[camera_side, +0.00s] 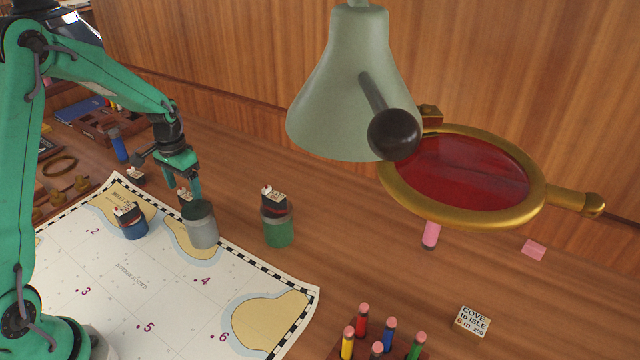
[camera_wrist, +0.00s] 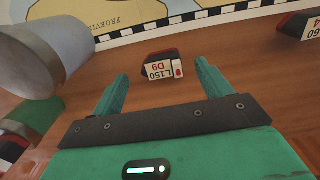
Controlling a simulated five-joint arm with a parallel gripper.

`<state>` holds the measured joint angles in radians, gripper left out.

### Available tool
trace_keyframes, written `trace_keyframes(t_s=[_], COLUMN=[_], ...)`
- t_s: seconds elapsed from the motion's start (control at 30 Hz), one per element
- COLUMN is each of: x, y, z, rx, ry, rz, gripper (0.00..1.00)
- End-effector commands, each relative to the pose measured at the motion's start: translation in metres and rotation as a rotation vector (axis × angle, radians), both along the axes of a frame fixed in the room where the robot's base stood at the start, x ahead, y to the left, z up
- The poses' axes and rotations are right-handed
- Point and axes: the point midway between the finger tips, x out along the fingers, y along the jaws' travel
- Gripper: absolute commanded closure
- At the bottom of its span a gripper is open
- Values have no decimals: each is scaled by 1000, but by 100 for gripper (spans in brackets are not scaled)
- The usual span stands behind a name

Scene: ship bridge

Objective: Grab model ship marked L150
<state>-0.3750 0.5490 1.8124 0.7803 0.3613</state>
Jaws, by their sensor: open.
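A small dark model ship with a red-and-black hull (camera_wrist: 158,57) carries a cream label reading L150 D9. In the wrist view it sits on the wooden table just ahead of and between the fingertips, apart from both. My gripper (camera_wrist: 161,72) is open and empty, its two green fingers spread. In the side view my gripper (camera_side: 184,186) points down just behind a grey cylinder (camera_side: 201,228). A ship with a pale label (camera_side: 186,196) shows under my fingers there, partly hidden by the cylinder; its label is too small to read.
The grey cylinder (camera_wrist: 45,50) is close to my left finger. A chart (camera_side: 150,280) lies in front. A lamp (camera_side: 350,90) and red-glass magnifier (camera_side: 465,180) loom right.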

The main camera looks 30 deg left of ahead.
Motion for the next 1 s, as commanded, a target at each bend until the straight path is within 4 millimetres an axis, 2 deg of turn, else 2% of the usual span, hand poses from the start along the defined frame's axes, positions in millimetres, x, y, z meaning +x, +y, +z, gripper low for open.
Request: trace_keyframes(t_s=[0.1,0.3,0.87,1.0], x=[-1,0,0,0], y=[1,1,1,1], z=[-15,-33,-36,-36], rx=[-1,0,0,0], ry=[3,1,0,0], rz=[0,0,0,0], gripper=[22,22,22,48])
